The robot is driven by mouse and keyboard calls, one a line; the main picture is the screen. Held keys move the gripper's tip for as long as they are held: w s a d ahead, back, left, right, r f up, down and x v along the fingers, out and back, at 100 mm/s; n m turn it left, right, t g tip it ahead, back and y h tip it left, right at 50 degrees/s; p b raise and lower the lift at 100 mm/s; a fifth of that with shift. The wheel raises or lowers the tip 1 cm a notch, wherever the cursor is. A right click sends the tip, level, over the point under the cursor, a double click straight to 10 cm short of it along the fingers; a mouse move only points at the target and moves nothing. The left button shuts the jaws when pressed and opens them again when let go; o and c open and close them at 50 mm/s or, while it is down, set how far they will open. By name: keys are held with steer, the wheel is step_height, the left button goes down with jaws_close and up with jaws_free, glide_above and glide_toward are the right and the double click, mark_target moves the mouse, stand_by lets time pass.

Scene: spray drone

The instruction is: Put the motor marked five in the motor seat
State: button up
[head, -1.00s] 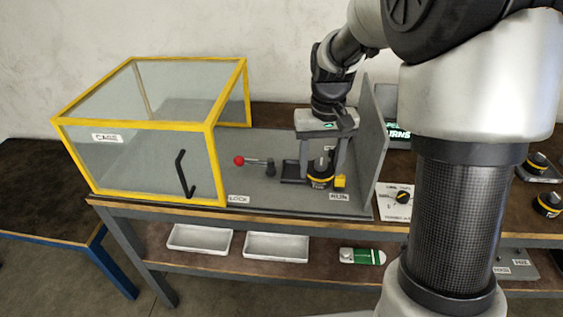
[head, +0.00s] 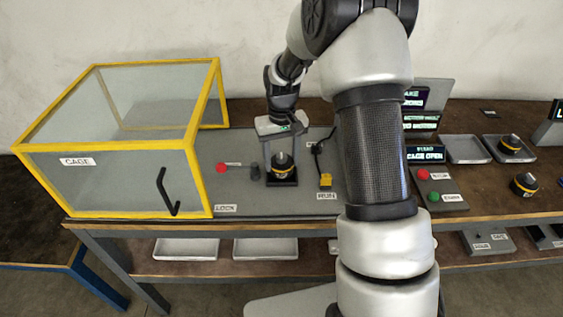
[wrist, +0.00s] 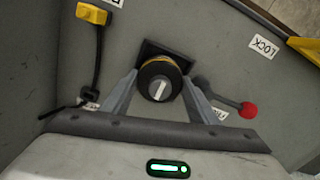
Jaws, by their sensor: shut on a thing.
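My gripper (head: 282,160) is shut on a black motor with a yellow band (head: 283,171). In the wrist view the motor (wrist: 159,79) sits upright between the two fingers, its round top with a pale bar facing the camera. Its label is too small to read in the head view. The motor is over the black square motor seat (head: 272,183), whose plate also shows behind it in the wrist view (wrist: 152,48). I cannot tell whether the motor touches the seat.
A red-knobbed lever (head: 222,167) lies left of the motor, beside the LOCK label. A yellow plug on a black cable (head: 326,180) lies to the right. The yellow-framed cage (head: 212,140) stands at left. Other motors (head: 524,184) sit on the bench at right.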

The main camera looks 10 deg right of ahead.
steer(key=shift+f, duration=0.5)
steer(key=shift+f, duration=0.15)
steer(key=o, duration=1.5)
